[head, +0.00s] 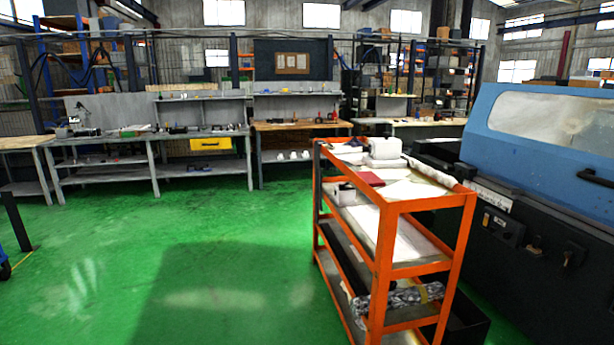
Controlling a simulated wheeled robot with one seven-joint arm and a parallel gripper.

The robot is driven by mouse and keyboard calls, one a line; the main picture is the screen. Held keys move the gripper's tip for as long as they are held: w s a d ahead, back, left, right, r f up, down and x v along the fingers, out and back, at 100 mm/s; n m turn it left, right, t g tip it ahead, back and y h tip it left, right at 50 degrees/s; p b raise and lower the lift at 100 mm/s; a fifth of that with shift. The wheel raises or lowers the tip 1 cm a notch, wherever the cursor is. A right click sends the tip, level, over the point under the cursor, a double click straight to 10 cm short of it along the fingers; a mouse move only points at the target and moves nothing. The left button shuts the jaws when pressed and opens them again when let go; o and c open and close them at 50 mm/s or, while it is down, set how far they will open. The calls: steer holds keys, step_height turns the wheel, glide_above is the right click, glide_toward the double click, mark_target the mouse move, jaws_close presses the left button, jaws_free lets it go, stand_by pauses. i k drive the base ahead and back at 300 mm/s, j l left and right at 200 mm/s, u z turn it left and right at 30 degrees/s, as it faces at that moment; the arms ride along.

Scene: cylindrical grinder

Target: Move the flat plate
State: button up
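No object is clearly recognisable as the flat plate. An orange cart (391,222) stands right of centre with several items on its top. A pale flat sheet (412,189) lies near the front of the top, and a dark red flat item (366,178) lies at its left; I cannot tell whether either is the plate. A white roll (385,148) lies farther back on the top. My gripper is not in view.
A blue and black grinding machine (535,190) stands close on the cart's right. Grey workbenches (150,139) with tools and a yellow drawer (211,143) line the back. The green floor (130,240) left of the cart is open. A dark post (17,222) stands at the left edge.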

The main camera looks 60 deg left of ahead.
mark_target(370, 178)
steer(key=u, duration=1.5)
steer(key=i+j+z, duration=0.25)
steer(key=i+j, duration=0.45)
steer(key=i, duration=0.05)
